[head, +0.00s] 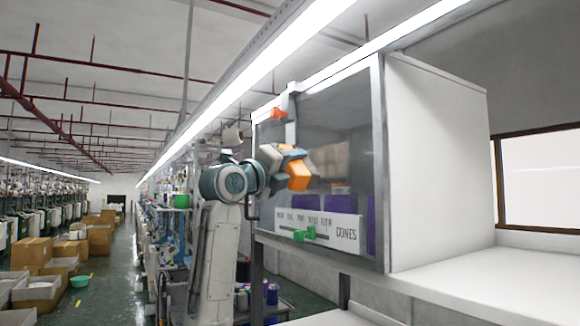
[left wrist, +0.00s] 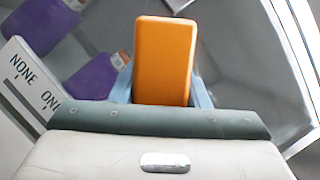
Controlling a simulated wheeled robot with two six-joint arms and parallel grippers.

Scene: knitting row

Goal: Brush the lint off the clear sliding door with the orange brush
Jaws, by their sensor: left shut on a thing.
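The clear sliding door (head: 345,118) is the grey see-through front of a white cabinet in the head view. My left gripper (head: 286,163) is in front of its left part and is shut on the orange brush (head: 299,176). The left wrist view shows the brush (left wrist: 163,60) as an orange block standing up between my gripper's bluish fingers (left wrist: 160,92). I cannot tell whether the brush touches the door. No lint can be made out on the pane at this size. My right gripper is in neither view.
A small orange piece (head: 276,113) is at the cabinet's upper left. A white worktop (head: 500,275) extends right.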

